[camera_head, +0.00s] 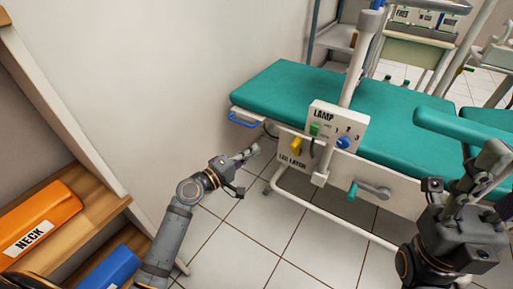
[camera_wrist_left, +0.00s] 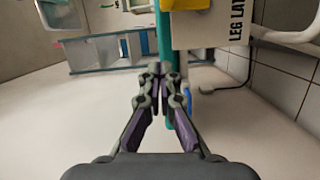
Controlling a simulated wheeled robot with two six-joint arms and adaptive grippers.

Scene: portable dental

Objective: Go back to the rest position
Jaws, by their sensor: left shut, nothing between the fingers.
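My left gripper (camera_head: 246,153) is shut and empty, in the air left of the dental chair's near side panel. In the left wrist view its two fingertips (camera_wrist_left: 159,68) meet, with nothing between them. My right gripper (camera_head: 484,172) shows at the right edge, in front of the chair's teal armrest; its finger opening is not clear. The teal dental chair (camera_head: 285,90) carries a white LAMP box (camera_head: 325,118) with a green switch (camera_head: 314,130) and a blue knob (camera_head: 343,142). A yellow lever (camera_head: 296,146) sits above the LEG LATCH label.
A wooden shelf (camera_head: 80,220) at the left holds an orange NECK case (camera_head: 40,222) and a blue case (camera_head: 112,270). A blue handle (camera_head: 243,120) juts from the chair's left end. A crank (camera_head: 372,190) sticks out from its side. Tiled floor (camera_head: 240,255) lies clear between the arms.

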